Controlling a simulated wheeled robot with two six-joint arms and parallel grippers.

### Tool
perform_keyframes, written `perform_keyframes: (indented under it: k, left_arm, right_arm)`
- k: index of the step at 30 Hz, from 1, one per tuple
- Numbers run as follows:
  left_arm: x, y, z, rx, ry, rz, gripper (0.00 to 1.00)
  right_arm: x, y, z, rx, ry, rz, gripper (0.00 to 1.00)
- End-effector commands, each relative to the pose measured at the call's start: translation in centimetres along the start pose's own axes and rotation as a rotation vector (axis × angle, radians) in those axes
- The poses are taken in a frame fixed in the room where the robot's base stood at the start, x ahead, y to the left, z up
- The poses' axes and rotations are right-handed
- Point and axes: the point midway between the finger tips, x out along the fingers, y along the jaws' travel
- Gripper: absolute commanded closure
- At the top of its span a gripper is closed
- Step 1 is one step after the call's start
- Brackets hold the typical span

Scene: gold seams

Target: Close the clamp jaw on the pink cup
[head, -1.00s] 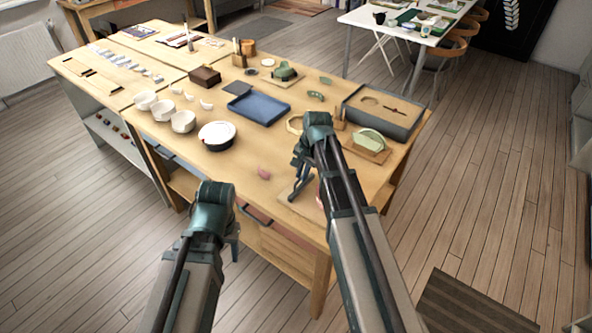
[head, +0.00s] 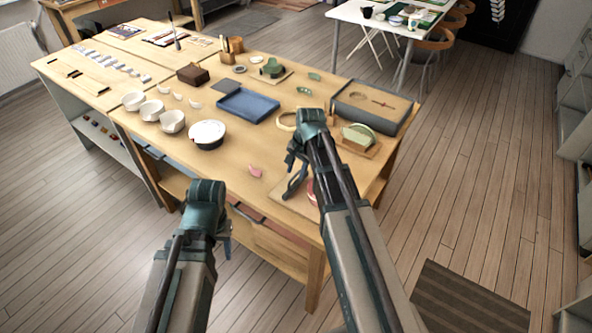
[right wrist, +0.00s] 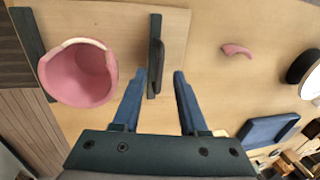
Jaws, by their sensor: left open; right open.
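The pink cup (right wrist: 78,85) has a pale rim and a broken opening; it lies at the left in the right wrist view. In the head view only a sliver of it (head: 311,192) shows beside my right arm. A dark movable clamp jaw (right wrist: 156,52) stands to the right of the cup, with a clear gap between them. Another dark bar (right wrist: 31,45) is on the cup's left side. My right gripper (right wrist: 160,76) is open, its blue fingers on either side of the jaw's lower part; contact cannot be told. My left gripper (head: 226,238) is open, in front of the bench.
A pink shard (right wrist: 236,50) lies on the bench right of the clamp board. A black-rimmed white dish (head: 206,133), blue tray (head: 248,106) and green piece on a board (head: 358,137) stand further back. Bare wood surrounds the shard.

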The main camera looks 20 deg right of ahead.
Motion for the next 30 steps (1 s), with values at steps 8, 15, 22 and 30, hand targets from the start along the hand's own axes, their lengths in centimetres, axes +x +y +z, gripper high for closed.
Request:
perform_keyframes:
  k: [8,15,22,30]
  left_arm:
    - [-3.5,-0.3,0.2,0.0,0.0,0.0,0.5]
    - [-7.3,-0.7,0.4,0.0,0.0,0.0,0.5]
    - [-10.8,-1.0,0.6,0.001,0.0,0.0,0.5]
    - [-13.0,-1.2,0.8,0.002,0.0,0.0,0.5]
  right_arm:
    - [-3.6,-0.1,0.0,0.001,0.0,0.0,0.58]
    - [-7.5,-0.1,0.0,0.0,0.0,0.0,0.58]
    - [-11.1,-0.1,0.0,0.001,0.0,0.0,0.58]
    - [-13.3,0.0,0.0,0.001,0.0,0.0,0.58]
